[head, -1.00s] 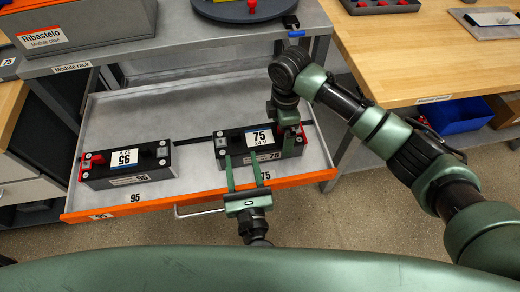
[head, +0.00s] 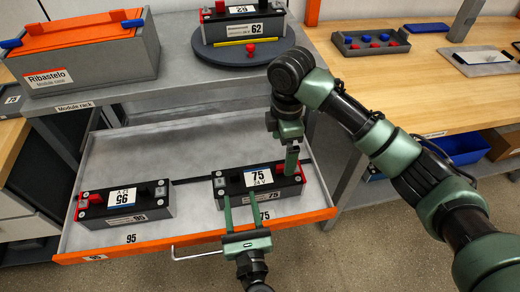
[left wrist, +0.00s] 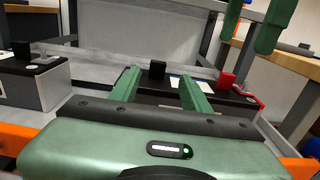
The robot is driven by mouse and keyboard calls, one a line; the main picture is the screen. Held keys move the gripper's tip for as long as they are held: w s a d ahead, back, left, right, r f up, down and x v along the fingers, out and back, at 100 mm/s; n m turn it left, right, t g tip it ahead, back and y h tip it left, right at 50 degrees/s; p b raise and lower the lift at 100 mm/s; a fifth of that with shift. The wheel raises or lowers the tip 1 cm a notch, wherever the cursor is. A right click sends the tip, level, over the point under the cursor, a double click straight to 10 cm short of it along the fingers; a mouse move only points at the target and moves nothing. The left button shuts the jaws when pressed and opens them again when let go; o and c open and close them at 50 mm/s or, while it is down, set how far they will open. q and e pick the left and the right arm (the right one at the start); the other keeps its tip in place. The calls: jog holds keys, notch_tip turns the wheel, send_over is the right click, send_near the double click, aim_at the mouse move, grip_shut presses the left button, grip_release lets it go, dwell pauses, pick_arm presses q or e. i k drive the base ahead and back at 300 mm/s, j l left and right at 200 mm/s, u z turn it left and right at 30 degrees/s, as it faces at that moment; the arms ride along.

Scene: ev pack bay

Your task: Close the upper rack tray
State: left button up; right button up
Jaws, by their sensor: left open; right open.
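The upper rack tray (head: 130,163) is pulled out from under the rack top, with an orange front edge (head: 120,250) and a metal bar handle (head: 198,253). Module 95 (head: 125,207) lies on its left, module 75 (head: 258,183) on its right. My left gripper (head: 242,197) is open at the front side of module 75, left of its middle. In the left wrist view its fingers (left wrist: 160,82) point at the module with nothing held. My right gripper (head: 290,160) is open over the right end of module 75. Whether it touches the module is unclear.
On the rack top stand a grey Ribastelo case (head: 95,62) with an orange lid and a round dark turntable (head: 225,50) bearing module 62. A wooden bench (head: 385,70) with a parts tray (head: 372,42) stands to the right. Floor (head: 340,260) in front is clear.

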aim_at(185, 151)
jog(key=k+l, duration=0.15)
jog(key=k, duration=0.35)
jog(key=k+l, duration=0.2)
jog(key=k, duration=0.25)
